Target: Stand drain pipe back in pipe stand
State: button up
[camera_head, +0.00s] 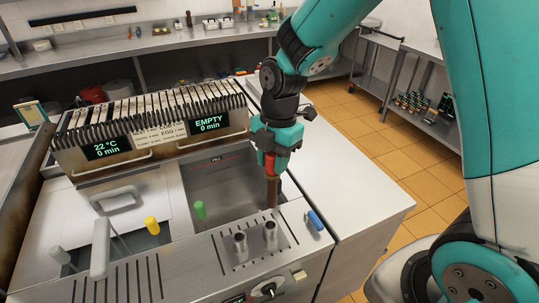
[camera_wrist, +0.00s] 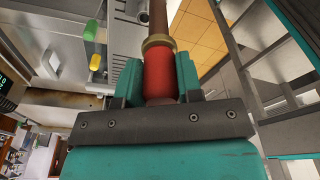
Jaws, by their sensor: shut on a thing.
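The drain pipe (camera_head: 272,193) is brown with a red grip. My gripper (camera_head: 270,152) is shut on the red grip (camera_wrist: 160,75), with a teal finger on each side and a brass collar just beyond. The pipe points down, close to upright in the head view, near the right end of the open basin. The pipe stand is two short metal tubes (camera_head: 271,235) on the slotted front deck, nearer the camera than the pipe. Part of it shows in the wrist view (camera_wrist: 145,14). The pipe's lower end appears apart from the tubes; its exact height is unclear.
A blue handle (camera_head: 314,219) lies right of the stand. Slatted racks with displays (camera_head: 150,125) rise behind the basin (camera_head: 225,178). The right-hand steel top (camera_head: 350,195) is clear.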

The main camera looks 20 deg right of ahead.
jog(key=shift+a, duration=0.3)
jog(key=b, duration=0.6)
send_over(270, 206)
jog(key=shift+w+d+f, duration=0.1)
jog(key=shift+w+f, duration=0.05)
jog(key=shift+f, duration=1)
jog(key=shift+w+d+f, duration=0.15)
jog(key=shift+f, duration=1.05)
jog(key=shift+w+d+f, duration=0.1)
jog(key=shift+w+f, duration=0.05)
jog(key=shift+f, duration=1)
jog(key=shift+f+b, duration=2.1)
jog(key=shift+f, duration=0.95)
jog(key=o, duration=1)
jog(key=r, duration=0.5)
jog(key=w+d+r+b, duration=0.1)
jog(key=r, duration=0.5)
jog(key=d+r+b, duration=0.1)
jog(key=r, duration=0.5)
jog(key=shift+w+d+r, duration=0.15)
